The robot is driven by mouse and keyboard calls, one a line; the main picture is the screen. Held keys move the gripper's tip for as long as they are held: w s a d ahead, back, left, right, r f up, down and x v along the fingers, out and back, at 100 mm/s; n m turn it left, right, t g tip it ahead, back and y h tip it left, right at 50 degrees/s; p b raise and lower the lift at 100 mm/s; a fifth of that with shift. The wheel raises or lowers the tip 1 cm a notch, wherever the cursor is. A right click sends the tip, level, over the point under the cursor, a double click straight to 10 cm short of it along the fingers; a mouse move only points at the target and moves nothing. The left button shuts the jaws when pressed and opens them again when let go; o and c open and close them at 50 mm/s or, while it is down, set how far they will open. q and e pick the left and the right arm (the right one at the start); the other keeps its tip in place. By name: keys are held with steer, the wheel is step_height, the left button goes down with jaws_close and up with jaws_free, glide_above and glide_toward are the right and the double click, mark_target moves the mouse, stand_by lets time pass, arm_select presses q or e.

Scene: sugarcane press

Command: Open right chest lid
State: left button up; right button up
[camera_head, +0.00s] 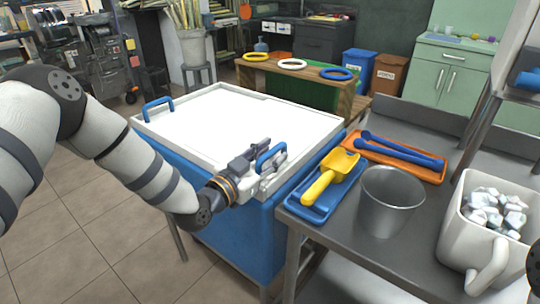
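The chest (235,235) is a blue box with a white top. Its white lid (225,115) lies flat and closed in a raised white rim. One blue handle (158,104) stands at the far left of the lid. A second blue handle (277,152) stands at the right near corner. My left gripper (268,160) reaches in from the left, low over this corner. Its fingers look spread, one on each side of the right handle; contact with it cannot be made out. My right gripper is not in view.
Right of the chest, a grey metal table holds a yellow scoop (330,176) on a blue tray, a metal cup (390,200), an orange tray (420,170) with blue tools, and a white ice bucket (470,245). A wooden bench (300,80) with rings stands behind.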

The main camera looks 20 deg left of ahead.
arm_select(q)
steer(key=shift+r, duration=0.1)
jaws_close()
steer(key=shift+a, duration=0.1)
